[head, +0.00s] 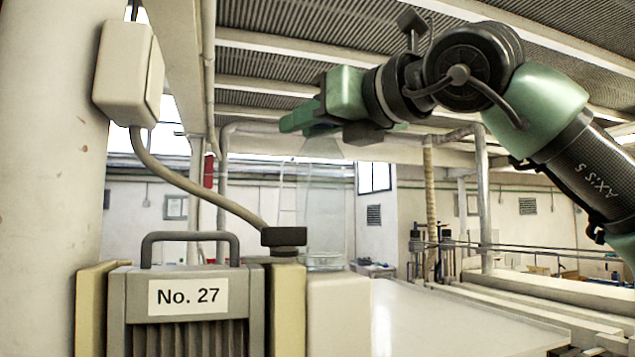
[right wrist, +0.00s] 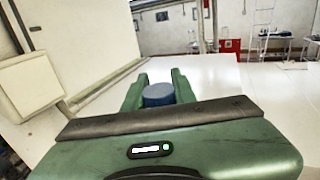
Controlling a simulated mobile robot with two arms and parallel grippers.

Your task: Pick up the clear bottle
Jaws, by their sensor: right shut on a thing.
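The clear bottle (head: 322,215) stands upright below my right gripper (head: 312,122) in the head view, see-through and faint against the wall. Its base shows just above a pale block, and I cannot tell whether it touches a surface. In the right wrist view a blue cap (right wrist: 158,95) sits between the two green fingers of my right gripper (right wrist: 160,88). The gripper is shut on the bottle at its top. The fingers hide part of the bottle's neck in the head view. My left gripper is not in view.
A grey unit marked No. 27 (head: 188,295) with a handle stands in front at the left. A white surface (head: 440,318) lies clear to the right. Rails (head: 560,297) run beyond it.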

